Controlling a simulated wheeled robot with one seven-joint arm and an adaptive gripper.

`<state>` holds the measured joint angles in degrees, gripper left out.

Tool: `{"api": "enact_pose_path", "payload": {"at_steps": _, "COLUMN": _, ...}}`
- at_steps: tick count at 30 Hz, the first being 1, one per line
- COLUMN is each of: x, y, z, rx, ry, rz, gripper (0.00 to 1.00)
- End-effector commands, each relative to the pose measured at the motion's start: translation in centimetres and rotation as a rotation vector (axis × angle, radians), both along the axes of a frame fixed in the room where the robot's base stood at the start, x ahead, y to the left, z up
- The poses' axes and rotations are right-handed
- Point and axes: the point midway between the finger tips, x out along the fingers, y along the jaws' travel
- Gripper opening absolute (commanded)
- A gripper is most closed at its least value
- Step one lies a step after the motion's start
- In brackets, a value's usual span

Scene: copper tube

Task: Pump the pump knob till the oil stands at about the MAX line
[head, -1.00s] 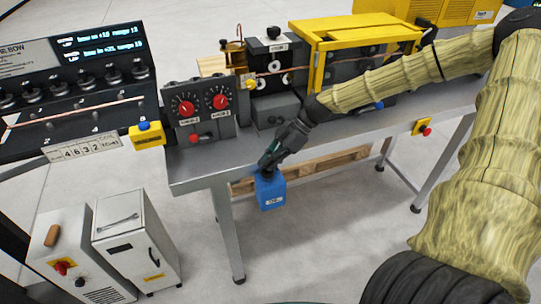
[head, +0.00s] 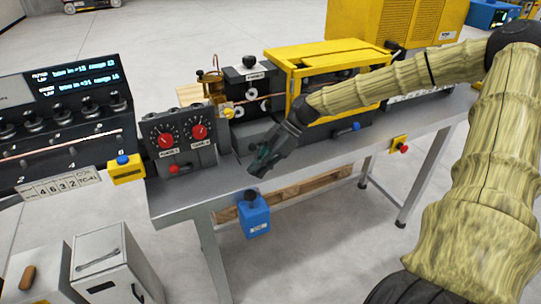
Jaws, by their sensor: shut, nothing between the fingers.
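The blue oil pump box (head: 256,222) hangs on the front edge of the steel bench. Its dark pump knob (head: 250,196) shows on top of the box. My gripper (head: 259,170) points down and to the left, just above and slightly right of the knob, over the bench's front edge. It is shut and empty, with a visible gap between the fingertips and the knob. A small pale label shows on the box's front. I cannot make out an oil level or a MAX line.
The bench (head: 190,197) carries a dark panel with red dials (head: 183,135) and a yellow guard frame (head: 335,62). A yellow box with a blue button (head: 126,168) is at the left, and a red stop button (head: 402,147) at the right.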

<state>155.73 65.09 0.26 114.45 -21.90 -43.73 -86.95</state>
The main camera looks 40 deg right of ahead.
Motion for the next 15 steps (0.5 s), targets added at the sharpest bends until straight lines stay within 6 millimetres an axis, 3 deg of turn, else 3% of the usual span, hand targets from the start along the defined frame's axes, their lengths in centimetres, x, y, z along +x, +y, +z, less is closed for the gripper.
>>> {"api": "enact_pose_path", "payload": {"at_steps": 15, "x": -0.4, "y": -2.9, "z": 2.9, "rx": 0.0, "ry": -0.002, "rz": -0.001, "gripper": 0.0}}
